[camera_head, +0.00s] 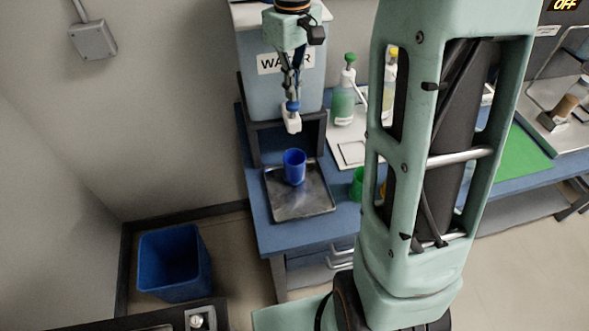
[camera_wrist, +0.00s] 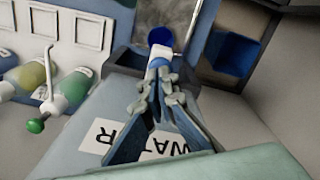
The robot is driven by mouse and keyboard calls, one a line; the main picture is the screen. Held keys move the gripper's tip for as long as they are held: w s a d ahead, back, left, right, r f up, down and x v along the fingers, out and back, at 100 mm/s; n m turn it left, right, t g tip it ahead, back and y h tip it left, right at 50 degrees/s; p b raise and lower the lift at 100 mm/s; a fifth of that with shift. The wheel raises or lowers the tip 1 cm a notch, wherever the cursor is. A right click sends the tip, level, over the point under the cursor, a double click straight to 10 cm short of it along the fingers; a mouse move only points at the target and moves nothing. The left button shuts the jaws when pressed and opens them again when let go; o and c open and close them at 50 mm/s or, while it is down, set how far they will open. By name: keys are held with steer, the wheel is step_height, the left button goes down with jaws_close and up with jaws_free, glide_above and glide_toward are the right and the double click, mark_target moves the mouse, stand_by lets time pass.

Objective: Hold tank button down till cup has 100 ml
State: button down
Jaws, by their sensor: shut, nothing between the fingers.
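The water tank (camera_head: 252,88) is a grey-blue box with a "WATER" label, and it also shows upside down in the wrist view (camera_wrist: 78,165). A white spout (camera_head: 292,124) with a blue button (camera_head: 292,106) sticks out at its front. My gripper (camera_head: 291,97) is shut and empty, pointing down, with its fingertips at the blue button. The fingertips (camera_wrist: 159,78) meet the button in the wrist view too; I cannot tell how far it is pressed. A blue cup (camera_head: 294,168) stands upright below the spout on a metal tray (camera_head: 305,205). The cup's contents and level are not readable.
A green-topped bottle (camera_head: 344,100) and a yellow one (camera_head: 390,75) stand right of the tank. A green cup (camera_head: 357,184) is partly hidden behind my arm. A blue bin (camera_head: 175,262) stands on the floor at left. A green mat (camera_head: 522,150) lies at right.

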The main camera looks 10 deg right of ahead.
steer(key=shift+f+b, duration=0.85)
steer(key=shift+f, duration=0.6)
steer(key=shift+r, duration=0.1)
stand_by(0.5)
step_height(320, 180, up, 7)
steer(key=p, duration=0.6)
stand_by(0.9)
